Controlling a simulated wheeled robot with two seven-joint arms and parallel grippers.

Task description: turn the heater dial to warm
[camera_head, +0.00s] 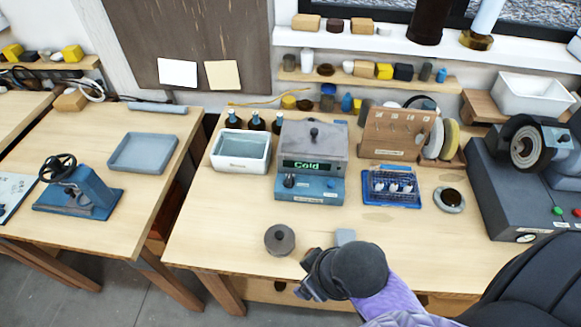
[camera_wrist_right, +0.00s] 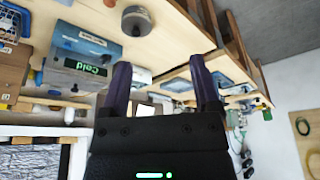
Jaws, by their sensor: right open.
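The heater (camera_head: 313,150) is a grey and blue box at the back middle of the workbench. Its green display (camera_head: 307,165) reads "Cold". The dark dial (camera_head: 289,181) sits on the blue front panel, left of centre. The heater also shows upside down in the right wrist view (camera_wrist_right: 92,48), with "Cold" readable. My right gripper (camera_head: 308,277) is near the bench's front edge, in front of the heater and well apart from the dial. In the wrist view its two fingers (camera_wrist_right: 161,65) are spread with nothing between them. My left gripper is not in view.
A round grey knobbed piece (camera_head: 280,240) lies between my right gripper and the heater. A white bin (camera_head: 241,151) stands left of the heater. A blue rack (camera_head: 391,187) and wooden holder (camera_head: 399,132) stand right.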

